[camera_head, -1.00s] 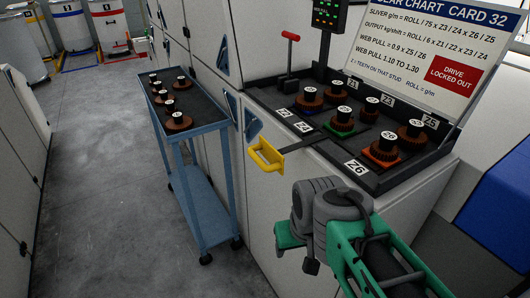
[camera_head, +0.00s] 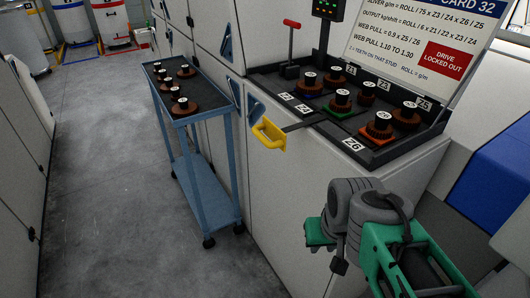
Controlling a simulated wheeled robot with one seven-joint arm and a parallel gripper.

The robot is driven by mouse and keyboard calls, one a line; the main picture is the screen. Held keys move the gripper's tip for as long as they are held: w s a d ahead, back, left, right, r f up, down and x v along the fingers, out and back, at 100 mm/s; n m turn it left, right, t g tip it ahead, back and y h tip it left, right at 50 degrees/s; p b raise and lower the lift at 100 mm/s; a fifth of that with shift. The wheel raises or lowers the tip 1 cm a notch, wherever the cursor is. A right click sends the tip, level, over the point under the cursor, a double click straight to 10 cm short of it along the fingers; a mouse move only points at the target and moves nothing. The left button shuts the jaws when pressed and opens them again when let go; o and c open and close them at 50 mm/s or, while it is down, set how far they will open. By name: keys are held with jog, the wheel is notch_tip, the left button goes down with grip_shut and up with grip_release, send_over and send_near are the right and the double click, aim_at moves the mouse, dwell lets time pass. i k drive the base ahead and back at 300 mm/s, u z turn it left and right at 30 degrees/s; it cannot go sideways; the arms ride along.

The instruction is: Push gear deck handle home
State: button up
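The yellow gear deck handle (camera_head: 268,135) sticks out from the machine's pale front panel at the left front of the gear deck. A flat dark bar (camera_head: 304,123) joins it to the deck. The gear deck (camera_head: 384,158) is a dark tray with several brown gears on studs, some on coloured pads, and labels such as Z6. My green and grey arm (camera_head: 370,225) is at the lower right, well apart from the handle. No fingertips can be made out at its end, so the gripper's opening is unclear. Nothing is seen touching the handle.
A blue trolley (camera_head: 207,188) with several gears on top stands left of the handle. A red-topped lever (camera_head: 290,45) rises behind the deck. A chart (camera_head: 410,45) reads "DRIVE LOCKED OUT". The grey floor (camera_head: 110,180) left of the trolley is clear.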

aim_at(277, 136)
jog(key=k, duration=1.6)
jog(key=u, duration=0.9)
jog(key=i, duration=1.6)
